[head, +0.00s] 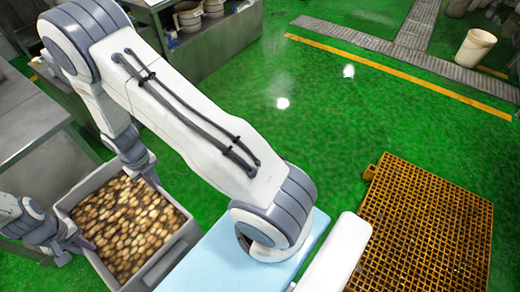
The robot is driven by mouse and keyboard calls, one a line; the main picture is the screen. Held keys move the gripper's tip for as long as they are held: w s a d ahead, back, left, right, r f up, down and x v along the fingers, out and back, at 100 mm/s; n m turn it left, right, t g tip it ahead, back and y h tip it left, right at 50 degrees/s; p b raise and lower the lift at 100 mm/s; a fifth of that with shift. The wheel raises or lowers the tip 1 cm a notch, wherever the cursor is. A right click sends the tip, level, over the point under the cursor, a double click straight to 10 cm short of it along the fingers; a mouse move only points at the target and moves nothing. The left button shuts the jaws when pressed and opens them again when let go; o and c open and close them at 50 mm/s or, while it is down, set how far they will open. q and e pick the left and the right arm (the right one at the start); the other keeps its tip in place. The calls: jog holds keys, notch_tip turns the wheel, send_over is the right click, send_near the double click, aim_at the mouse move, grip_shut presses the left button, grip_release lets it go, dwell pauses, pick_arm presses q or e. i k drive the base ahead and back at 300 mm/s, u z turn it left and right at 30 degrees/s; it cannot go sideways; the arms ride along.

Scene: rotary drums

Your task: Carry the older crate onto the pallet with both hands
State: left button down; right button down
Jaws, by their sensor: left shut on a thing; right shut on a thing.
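A grey crate (177,247) full of small brown and tan roundish pieces is at the lower left. My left gripper (78,243) is shut on the crate's left wall. My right gripper (150,180) is shut on its far wall, near the upper right corner. The crate looks roughly level; its underside is hidden, so I cannot tell if it touches anything below. An orange-brown grid pallet (420,225) lies on the floor at the right, with nothing on it, well apart from the crate. No second crate shows, so age cannot be compared.
A grey metal table (30,115) stands at the left, close to the crate. A steel bench with pots (188,15) is at the top. Green floor (330,120) is clear between there and the pallet. A white bucket (474,50) stands far right by a drain grate.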

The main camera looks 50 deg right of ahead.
aim_at(395, 272)
jog(key=k, duration=1.05)
jog(key=z, duration=2.85)
